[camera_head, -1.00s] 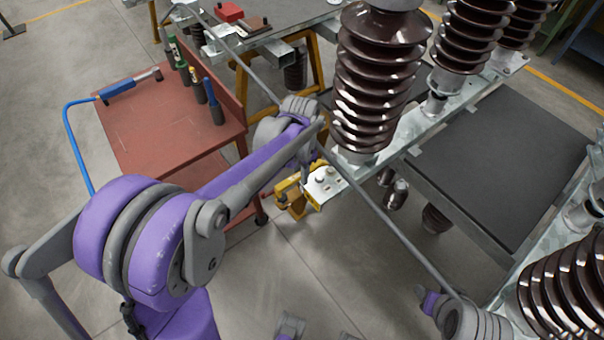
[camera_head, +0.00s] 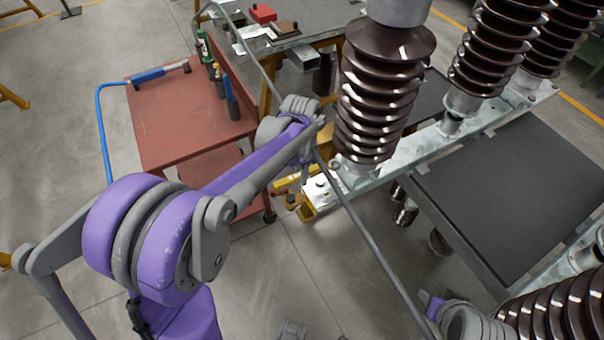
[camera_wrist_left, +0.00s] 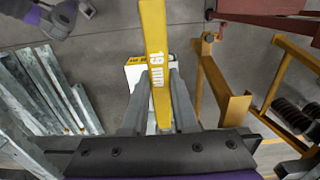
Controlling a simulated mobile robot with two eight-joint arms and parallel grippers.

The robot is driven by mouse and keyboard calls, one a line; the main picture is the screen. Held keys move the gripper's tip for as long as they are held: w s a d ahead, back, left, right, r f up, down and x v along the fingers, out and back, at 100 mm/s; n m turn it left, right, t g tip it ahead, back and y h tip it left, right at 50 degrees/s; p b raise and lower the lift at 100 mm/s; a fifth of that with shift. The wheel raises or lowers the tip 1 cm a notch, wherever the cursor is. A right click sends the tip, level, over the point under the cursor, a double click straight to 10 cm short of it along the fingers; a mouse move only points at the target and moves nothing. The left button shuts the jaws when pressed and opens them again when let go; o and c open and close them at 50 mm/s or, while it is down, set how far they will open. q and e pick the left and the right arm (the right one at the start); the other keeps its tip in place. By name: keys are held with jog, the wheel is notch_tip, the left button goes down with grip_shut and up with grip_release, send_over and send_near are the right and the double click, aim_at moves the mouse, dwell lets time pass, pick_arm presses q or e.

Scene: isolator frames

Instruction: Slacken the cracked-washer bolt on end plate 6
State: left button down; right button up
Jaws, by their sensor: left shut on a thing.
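My left gripper (camera_wrist_left: 158,112) is shut on a yellow tool (camera_wrist_left: 155,45) marked 19 and smaller letters, which stands out between its fingers. In the head view the left gripper (camera_head: 306,172) is small, beside a metal end plate (camera_head: 322,190) with a yellow edge and bolt heads on top. The plate's number and any cracked washer are too small to read. I cannot tell whether the tool touches a bolt. My right arm's wrist (camera_head: 460,320) shows at the lower right in the head view; its jaws cannot be made out.
Brown ribbed insulators (camera_head: 375,100) stand on a galvanised beam (camera_head: 425,150) behind the plate. A red trolley (camera_head: 170,110) at left carries a blue-handled tool (camera_head: 150,76) and several upright bottles. A thin grey bar (camera_head: 370,235) crosses the scene. A dark tabletop (camera_head: 510,190) lies at right.

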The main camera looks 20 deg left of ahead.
pick_arm(q)
jog(key=shift+f, duration=0.1)
jog(key=shift+s+f+b, duration=0.1)
jog(key=shift+f+b, duration=1.05)
jog(key=shift+f, duration=0.6)
jog(key=shift+f+b, duration=0.85)
jog(key=shift+f, duration=0.35)
